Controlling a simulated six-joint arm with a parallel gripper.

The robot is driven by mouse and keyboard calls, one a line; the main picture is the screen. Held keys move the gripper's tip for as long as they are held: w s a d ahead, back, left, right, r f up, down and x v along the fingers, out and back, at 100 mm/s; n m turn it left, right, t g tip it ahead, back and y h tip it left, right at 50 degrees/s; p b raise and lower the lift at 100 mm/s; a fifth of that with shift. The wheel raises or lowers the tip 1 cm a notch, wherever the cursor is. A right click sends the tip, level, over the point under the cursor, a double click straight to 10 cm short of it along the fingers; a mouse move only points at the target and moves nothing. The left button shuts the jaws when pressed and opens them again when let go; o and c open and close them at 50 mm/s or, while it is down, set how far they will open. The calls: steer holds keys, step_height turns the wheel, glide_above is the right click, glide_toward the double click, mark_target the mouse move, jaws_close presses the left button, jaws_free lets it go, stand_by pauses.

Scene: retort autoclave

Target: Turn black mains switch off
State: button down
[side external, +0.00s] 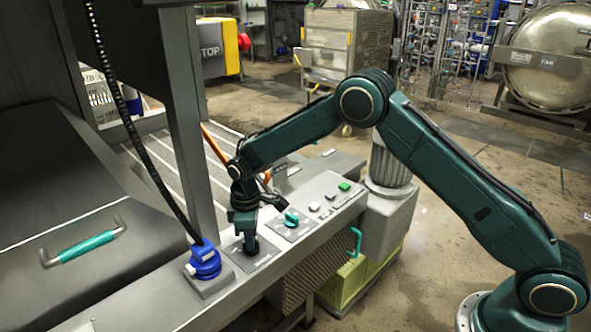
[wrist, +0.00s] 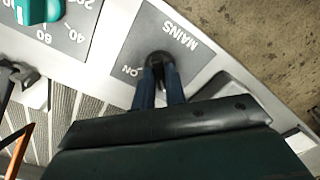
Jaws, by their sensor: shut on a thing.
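The black mains switch (wrist: 158,60) sits on a grey plate (wrist: 183,38) lettered MAINS, with ON beside the switch in the wrist view. My gripper (wrist: 160,72) is shut on the black switch, its two fingers on either side of the knob. In the side view my gripper (side external: 248,236) points down onto the mains plate (side external: 262,257) on the sloped panel. The knob is mostly hidden there by the fingers. In the wrist view the gripper body hides the lower part of the plate, so I cannot read a second position mark.
A teal dial (side external: 291,218) is right of the mains plate, with grey and green buttons (side external: 344,186) beyond. A blue plug (side external: 205,261) with a black cable stands at left. A grey post (side external: 185,130) rises close behind. A teal handle (side external: 355,242) juts from the front.

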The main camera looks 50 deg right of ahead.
steer(key=shift+r, duration=0.1)
steer(key=c, duration=1.4)
jaws_free()
steer(key=shift+c, duration=0.2)
step_height(320, 180, up, 14)
